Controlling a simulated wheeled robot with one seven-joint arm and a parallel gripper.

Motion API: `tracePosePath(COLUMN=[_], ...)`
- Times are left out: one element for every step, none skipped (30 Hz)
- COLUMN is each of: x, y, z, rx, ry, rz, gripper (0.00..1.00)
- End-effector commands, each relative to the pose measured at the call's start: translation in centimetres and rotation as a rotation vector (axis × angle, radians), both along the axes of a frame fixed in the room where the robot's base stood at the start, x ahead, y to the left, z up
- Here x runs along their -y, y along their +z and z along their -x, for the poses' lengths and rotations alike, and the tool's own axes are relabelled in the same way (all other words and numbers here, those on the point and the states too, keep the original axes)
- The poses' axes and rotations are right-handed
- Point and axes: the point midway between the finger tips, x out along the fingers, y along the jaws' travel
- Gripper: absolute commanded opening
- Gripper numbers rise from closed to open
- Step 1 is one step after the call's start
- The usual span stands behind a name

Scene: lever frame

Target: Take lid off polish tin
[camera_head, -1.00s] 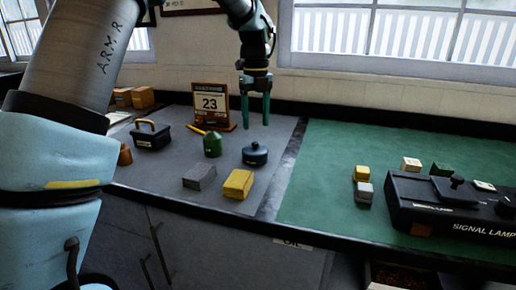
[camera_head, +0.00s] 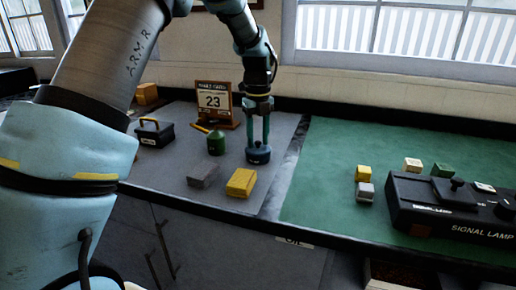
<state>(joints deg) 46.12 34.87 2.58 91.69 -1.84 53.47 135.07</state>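The polish tin (camera_head: 258,156) is a small round dark blue tin on the grey part of the counter, behind the yellow block. My gripper (camera_head: 258,143) points straight down over it, with its two fingers reaching the tin's top. The fingers look parted, one on each side of the lid's knob, which they hide. I cannot tell whether they press on the knob.
A green can (camera_head: 216,143) stands close left of the tin. A yellow block (camera_head: 241,183) and a grey block (camera_head: 203,175) lie in front. A calendar (camera_head: 214,103) stands behind. The black signal lamp (camera_head: 450,209) is on the green mat (camera_head: 318,178), whose left part is clear.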

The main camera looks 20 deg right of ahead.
Motion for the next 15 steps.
tracePosePath(x=[0.01,0.01,0.00,0.00,0.00,0.00,0.00,0.00,0.00,0.00,0.00,0.00,0.00,0.00,0.00], y=[0.02,0.02,0.02,0.02,0.02,0.03,0.03,0.03,0.03,0.03,0.03,0.03,0.03,0.03,0.03], z=[0.00,0.00,0.00,0.00,0.00,0.00,0.00,0.00,0.00,0.00,0.00,0.00,0.00,0.00,0.00], rx=[0.000,0.000,0.000,0.000,0.000,0.000,0.000,0.000,0.000,0.000,0.000,0.000,0.000,0.000,0.000], ry=[0.000,0.000,0.000,0.000,0.000,0.000,0.000,0.000,0.000,0.000,0.000,0.000,0.000,0.000,0.000], rz=[0.000,0.000,0.000,0.000,0.000,0.000,0.000,0.000,0.000,0.000,0.000,0.000,0.000,0.000,0.000], gripper=[0.39,0.36,0.31,0.28,0.24,0.20,0.17,0.13,0.09,0.05,0.02,0.00,0.00,0.00,0.00])
